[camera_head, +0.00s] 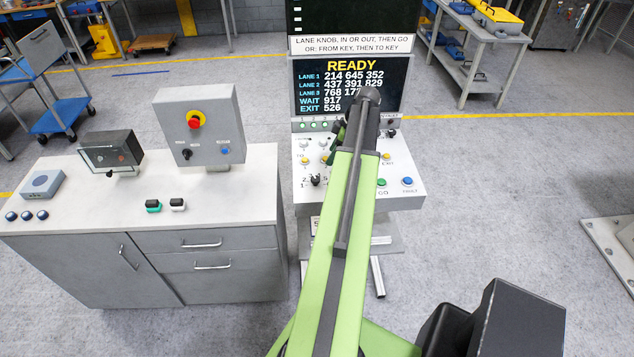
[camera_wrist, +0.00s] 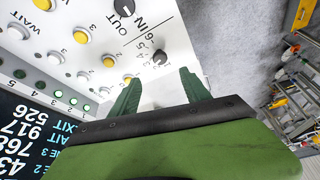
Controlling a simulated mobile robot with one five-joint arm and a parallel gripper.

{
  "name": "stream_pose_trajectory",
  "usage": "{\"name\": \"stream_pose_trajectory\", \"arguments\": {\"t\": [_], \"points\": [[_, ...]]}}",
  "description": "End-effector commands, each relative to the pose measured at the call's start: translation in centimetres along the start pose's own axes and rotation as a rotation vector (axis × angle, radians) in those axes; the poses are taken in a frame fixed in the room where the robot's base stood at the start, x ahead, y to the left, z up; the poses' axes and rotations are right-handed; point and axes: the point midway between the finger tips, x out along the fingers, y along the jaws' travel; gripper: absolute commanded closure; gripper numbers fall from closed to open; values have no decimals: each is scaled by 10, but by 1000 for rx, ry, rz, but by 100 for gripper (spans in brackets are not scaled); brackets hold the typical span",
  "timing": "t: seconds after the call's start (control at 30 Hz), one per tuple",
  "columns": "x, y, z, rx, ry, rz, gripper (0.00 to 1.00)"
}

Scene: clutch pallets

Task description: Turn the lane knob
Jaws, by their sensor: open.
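The control console (camera_head: 400,200) stands ahead with a sloping white panel. The lane knob (camera_head: 315,180) appears to be the small black knob at its lower left, with numbers around it. In the wrist view a black knob (camera_wrist: 160,57) with a ring of numbers lies just beyond my fingertips, near the IN and OUT labels. My gripper (camera_wrist: 160,75) is open, with its two green fingers apart and nothing seen between them. The knob lies roughly in line with the gap, and no contact shows. In the head view my arm hides part of the panel and most of my gripper.
The console screen (camera_head: 380,72) reads READY, with lane numbers, WAIT 917 and EXIT 526. Yellow buttons (camera_wrist: 110,60) sit close to my fingers. A green GO button and a blue button (camera_head: 407,181) are at the panel's right. A grey cabinet (camera_head: 220,235) stands to the left.

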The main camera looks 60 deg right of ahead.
Motion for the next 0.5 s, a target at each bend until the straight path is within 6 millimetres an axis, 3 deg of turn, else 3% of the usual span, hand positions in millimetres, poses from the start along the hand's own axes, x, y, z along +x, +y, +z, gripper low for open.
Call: {"name": "stream_pose_trajectory", "arguments": {"t": [0.03, 0.5], "points": [[22, 0, 4, -1, 0, 0, 45], [124, 0, 3, -2, 0, -1, 45]]}}
